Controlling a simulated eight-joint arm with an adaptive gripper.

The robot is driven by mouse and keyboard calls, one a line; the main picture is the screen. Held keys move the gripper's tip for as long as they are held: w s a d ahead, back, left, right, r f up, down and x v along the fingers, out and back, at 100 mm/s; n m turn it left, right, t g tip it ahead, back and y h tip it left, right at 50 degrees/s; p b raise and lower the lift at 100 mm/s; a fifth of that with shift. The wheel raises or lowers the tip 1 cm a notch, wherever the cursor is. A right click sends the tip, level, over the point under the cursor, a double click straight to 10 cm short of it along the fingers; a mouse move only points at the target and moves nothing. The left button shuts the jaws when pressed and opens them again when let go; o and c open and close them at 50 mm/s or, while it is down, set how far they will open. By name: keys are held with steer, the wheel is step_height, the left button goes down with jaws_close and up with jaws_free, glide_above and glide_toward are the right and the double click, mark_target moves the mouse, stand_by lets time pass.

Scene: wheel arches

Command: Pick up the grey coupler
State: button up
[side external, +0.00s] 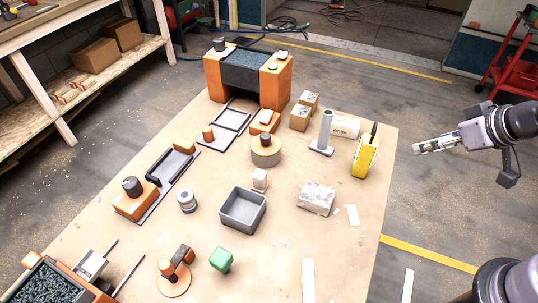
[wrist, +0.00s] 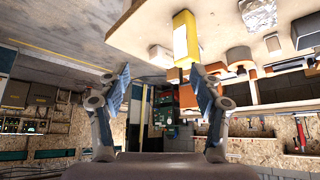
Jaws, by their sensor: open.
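The grey coupler (side external: 187,201) appears to be the small, ringed, light grey cylinder standing upright on the table, left of the grey open box. My gripper (side external: 418,148) is off the table's right edge in the side view, far from the coupler, and holds nothing. In the wrist view its two fingers (wrist: 160,78) are spread apart with nothing between them. I cannot make out the coupler in the wrist view.
The tabletop (side external: 300,240) carries a grey box (side external: 242,210), a green block (side external: 221,259), a crumpled silver block (side external: 316,197), a grey post (side external: 324,132), and an orange-legged arch (side external: 248,75). A yellow upright object (side external: 364,157) stands near the right edge, closest to my gripper.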

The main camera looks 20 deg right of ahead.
steer(key=w+a+r+n+g+y, duration=0.15)
steer(key=w+a+r+n, duration=0.25)
steer(key=w+a, duration=0.45)
steer(key=n+g+y, duration=0.3)
steer(key=n+g, duration=0.2)
steer(key=n, duration=0.6)
glide_above(188, 194)
steer(key=s+d, duration=0.2)
steer(key=d, duration=0.2)
step_height(188, 194, down, 11)
steer(key=shift+t, duration=0.25)
steer(key=x, duration=0.6)
steer(key=shift+w, duration=0.2)
steer(key=shift+w+x, duration=0.15)
steer(key=shift+x, duration=1.15)
steer(key=shift+w+x, duration=0.1)
steer(key=shift+x, duration=1.25)
steer(key=shift+a+r, duration=0.1)
steer(key=shift+a, duration=0.05)
